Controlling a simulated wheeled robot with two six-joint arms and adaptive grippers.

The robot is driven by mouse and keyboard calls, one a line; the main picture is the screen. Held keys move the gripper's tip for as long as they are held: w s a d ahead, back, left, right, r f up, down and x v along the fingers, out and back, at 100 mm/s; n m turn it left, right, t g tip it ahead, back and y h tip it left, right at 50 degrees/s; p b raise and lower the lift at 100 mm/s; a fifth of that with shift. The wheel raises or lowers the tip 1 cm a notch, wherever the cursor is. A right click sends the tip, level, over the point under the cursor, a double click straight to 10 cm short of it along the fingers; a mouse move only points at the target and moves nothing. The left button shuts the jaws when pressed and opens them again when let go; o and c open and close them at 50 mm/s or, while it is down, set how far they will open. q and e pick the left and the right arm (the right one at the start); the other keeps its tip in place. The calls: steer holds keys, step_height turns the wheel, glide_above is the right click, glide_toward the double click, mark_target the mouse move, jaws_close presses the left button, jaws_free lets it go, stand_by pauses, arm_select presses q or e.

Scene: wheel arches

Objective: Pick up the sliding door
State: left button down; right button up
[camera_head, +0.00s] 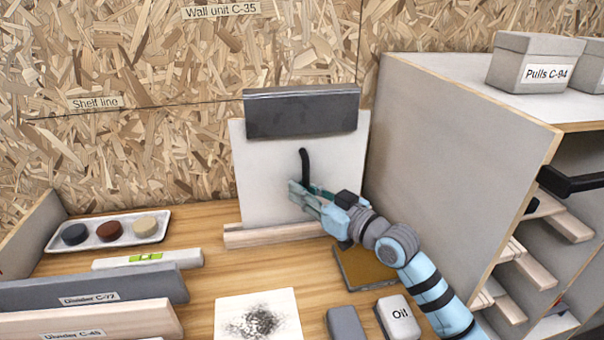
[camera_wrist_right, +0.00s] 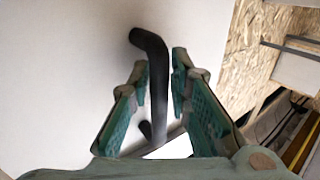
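The sliding door is a white upright panel (camera_head: 265,170) with a curved black handle (camera_head: 304,166) on its face and a dark grey strip (camera_head: 302,112) across its top. Its lower edge meets a pale wooden rail (camera_head: 270,236). My right gripper (camera_head: 304,189) is at the lower part of the handle. In the right wrist view the handle (camera_wrist_right: 157,70) runs between the two green fingers (camera_wrist_right: 162,72), with narrow gaps beside it, so the gripper looks open around it. The door's face (camera_wrist_right: 60,70) fills the left of that view. My left gripper is not in view.
A grey cabinet (camera_head: 450,125) stands close on the right, with a "Pulls C-94" box (camera_head: 537,62) on top. Dividers (camera_head: 90,292), a spirit level (camera_head: 148,258) and a tray of discs (camera_head: 108,232) lie left.

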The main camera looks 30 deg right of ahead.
steer(key=shift+s+d+r, duration=0.1)
jaws_close()
